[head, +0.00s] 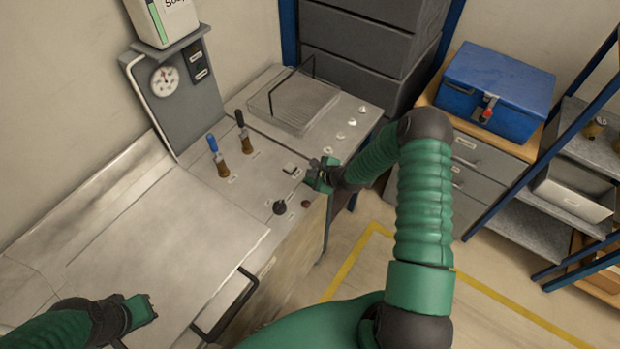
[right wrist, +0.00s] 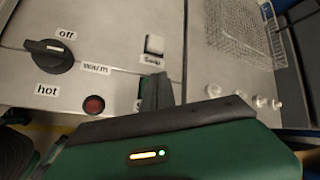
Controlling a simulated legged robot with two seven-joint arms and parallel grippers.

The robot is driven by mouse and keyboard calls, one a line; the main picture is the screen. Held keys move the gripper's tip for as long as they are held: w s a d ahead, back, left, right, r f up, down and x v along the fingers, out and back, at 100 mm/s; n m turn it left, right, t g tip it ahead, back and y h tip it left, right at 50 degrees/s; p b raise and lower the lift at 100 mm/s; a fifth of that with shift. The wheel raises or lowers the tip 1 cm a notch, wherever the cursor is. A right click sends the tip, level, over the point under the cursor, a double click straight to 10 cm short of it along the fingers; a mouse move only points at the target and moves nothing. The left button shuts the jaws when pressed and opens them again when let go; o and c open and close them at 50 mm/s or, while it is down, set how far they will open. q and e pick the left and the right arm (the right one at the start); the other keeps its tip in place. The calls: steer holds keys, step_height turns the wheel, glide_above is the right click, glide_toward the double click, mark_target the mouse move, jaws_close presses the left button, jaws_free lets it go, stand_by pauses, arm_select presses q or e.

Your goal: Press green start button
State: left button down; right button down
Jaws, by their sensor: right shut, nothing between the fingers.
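My right gripper (head: 322,175) is shut and empty over the bench's control panel. In the right wrist view its dark fingers (right wrist: 158,92) stand between the red button (right wrist: 94,104) and the row of small white knobs. A sliver of a green label or part (right wrist: 141,103) shows just left of the fingers. The green start button itself is not clearly visible; the fingers hide that spot. I cannot tell whether the fingers touch it. My left gripper (head: 138,311) is low at the left, over the bench's metal lid; its jaw gap is unclear.
A black rotary knob (right wrist: 50,57), marked off, warm and hot, and a white soap button (right wrist: 154,45) are nearby. Blue-handled (head: 213,145) and black-handled (head: 239,120) levers stand behind. A wire basket (head: 292,103) sits farther back. A blue toolbox (head: 495,88) is on the right cabinet.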

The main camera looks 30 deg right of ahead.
mark_target(312, 180)
steer(key=shift+d, duration=0.1)
steer(key=shift+f, duration=0.35)
steer(key=shift+s+f+b, duration=0.1)
steer(key=shift+f+b, duration=0.35)
steer(key=shift+b, duration=0.1)
stand_by(0.4)
stand_by(0.4)
steer(key=shift+r+p, duration=0.7)
steer(key=shift+r, duration=0.2)
step_height(312, 180, up, 5)
steer(key=p, duration=0.4)
